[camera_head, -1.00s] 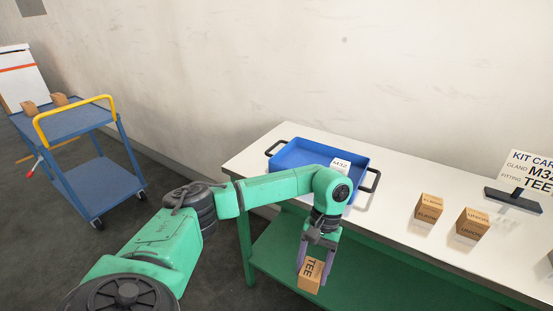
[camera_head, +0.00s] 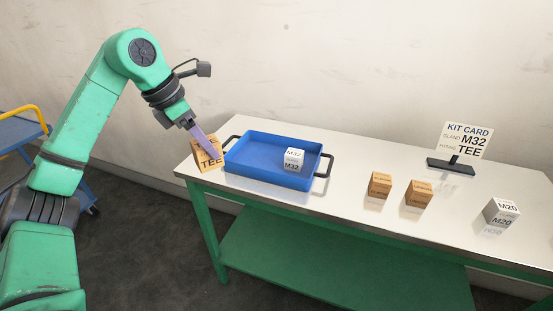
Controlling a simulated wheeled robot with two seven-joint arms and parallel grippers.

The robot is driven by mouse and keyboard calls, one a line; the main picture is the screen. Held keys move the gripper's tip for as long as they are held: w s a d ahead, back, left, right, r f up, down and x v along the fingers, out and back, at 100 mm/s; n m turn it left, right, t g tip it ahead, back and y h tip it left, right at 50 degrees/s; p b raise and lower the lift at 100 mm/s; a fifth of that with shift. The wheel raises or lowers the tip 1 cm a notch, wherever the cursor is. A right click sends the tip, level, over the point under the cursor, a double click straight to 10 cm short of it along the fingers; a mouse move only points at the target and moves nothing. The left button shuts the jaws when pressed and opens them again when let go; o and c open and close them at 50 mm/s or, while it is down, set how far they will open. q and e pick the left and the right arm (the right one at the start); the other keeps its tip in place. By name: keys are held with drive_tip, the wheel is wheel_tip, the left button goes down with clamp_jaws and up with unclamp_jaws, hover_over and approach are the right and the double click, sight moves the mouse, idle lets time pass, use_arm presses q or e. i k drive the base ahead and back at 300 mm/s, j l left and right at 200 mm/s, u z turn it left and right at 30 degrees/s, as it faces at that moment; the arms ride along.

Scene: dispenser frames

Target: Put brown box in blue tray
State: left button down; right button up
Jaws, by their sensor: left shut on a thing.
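A brown box marked TEE (camera_head: 208,158) is in my left gripper (camera_head: 205,142), whose purple fingers are shut on it. The box is held tilted just left of the blue tray (camera_head: 266,182), near the tray's left handle and over the left end of the table. I cannot tell whether it touches the table. The blue tray has dark handles at both ends and holds a white box marked M32 (camera_head: 293,160) toward its right side. My right gripper is not in view.
On the white table (camera_head: 340,204), two other brown boxes (camera_head: 379,187) (camera_head: 418,194) stand right of the tray. A white M20 box (camera_head: 501,213) is farther right. A kit card (camera_head: 467,140) reading M32 and TEE stands behind. A blue cart (camera_head: 22,130) is at far left.

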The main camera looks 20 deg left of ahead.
sight(257, 158)
drive_tip(key=i, duration=0.9)
